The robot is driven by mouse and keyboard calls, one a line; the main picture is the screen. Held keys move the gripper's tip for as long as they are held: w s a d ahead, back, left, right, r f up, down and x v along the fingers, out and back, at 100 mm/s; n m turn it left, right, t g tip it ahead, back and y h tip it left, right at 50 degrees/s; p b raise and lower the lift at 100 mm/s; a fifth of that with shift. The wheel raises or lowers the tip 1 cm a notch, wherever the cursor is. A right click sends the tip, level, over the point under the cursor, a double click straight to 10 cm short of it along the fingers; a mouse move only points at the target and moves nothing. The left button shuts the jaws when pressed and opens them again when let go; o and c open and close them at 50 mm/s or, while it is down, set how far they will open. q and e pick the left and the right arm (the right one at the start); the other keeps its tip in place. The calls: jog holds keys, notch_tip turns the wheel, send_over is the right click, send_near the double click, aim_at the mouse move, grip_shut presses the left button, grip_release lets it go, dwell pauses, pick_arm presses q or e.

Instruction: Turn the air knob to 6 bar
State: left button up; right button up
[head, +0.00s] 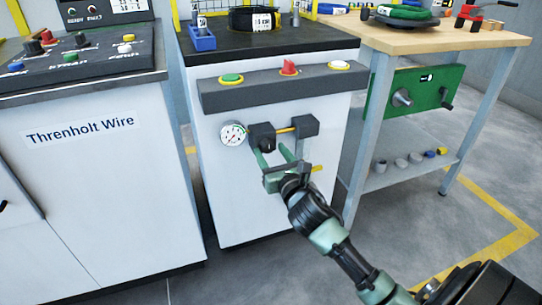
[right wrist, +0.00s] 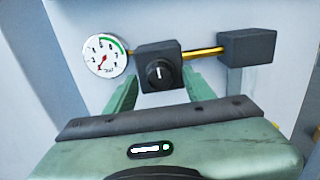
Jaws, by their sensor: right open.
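The air knob (right wrist: 158,73) is a black round dial with an upright white mark, on a dark block that also shows in the head view (head: 261,136). The round white pressure gauge (right wrist: 106,56) is left of it, also in the head view (head: 233,133). It has a green arc at upper right; its red needle points down-left, towards the low end, exact value unclear. My right gripper (head: 274,154) is open and empty, its green fingers reaching towards the block. In the right wrist view its fingers (right wrist: 158,86) lie on either side of the knob; contact cannot be told. My left gripper is out of view.
A yellow pipe (head: 286,130) joins the knob block to a second dark block (head: 305,126) at right. Above is a dark panel (head: 259,92) with green, red and white controls. A workbench (head: 444,38) stands right, a control console (head: 78,62) left.

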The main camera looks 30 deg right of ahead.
jog(key=shift+w, duration=0.3)
grip_shut()
